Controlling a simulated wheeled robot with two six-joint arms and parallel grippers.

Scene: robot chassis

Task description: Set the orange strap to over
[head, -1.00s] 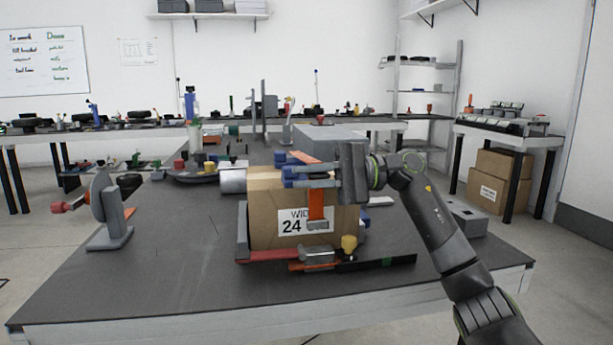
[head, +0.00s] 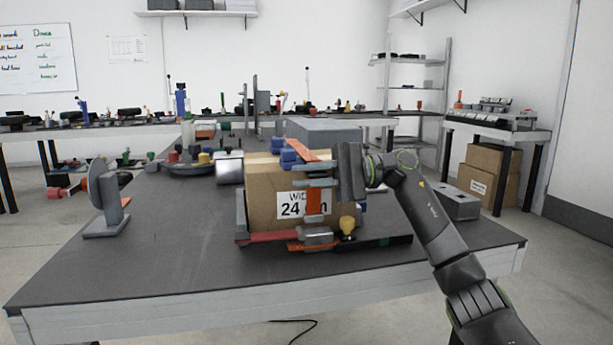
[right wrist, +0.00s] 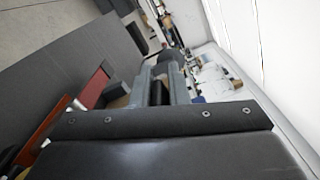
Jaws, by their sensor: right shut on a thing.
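The orange strap (head: 314,200) runs over the top of a cardboard box (head: 265,196) and down its front in the head view. Its lower end is close to a grey buckle-like part (head: 317,236) at the box's foot; I cannot tell whether they touch. My right gripper (head: 310,175) comes in from the right and is shut on the strap in front of the box. In the right wrist view the grasp is not clear. The left gripper is not in view.
The box sits on a dark tabletop among red (head: 275,237) and grey parts, with a yellow knob (head: 347,227) in front. Blue knobs (head: 287,158) stand at its upper edge. A grey disc on a stand (head: 106,195) is at left. The table's front left is clear.

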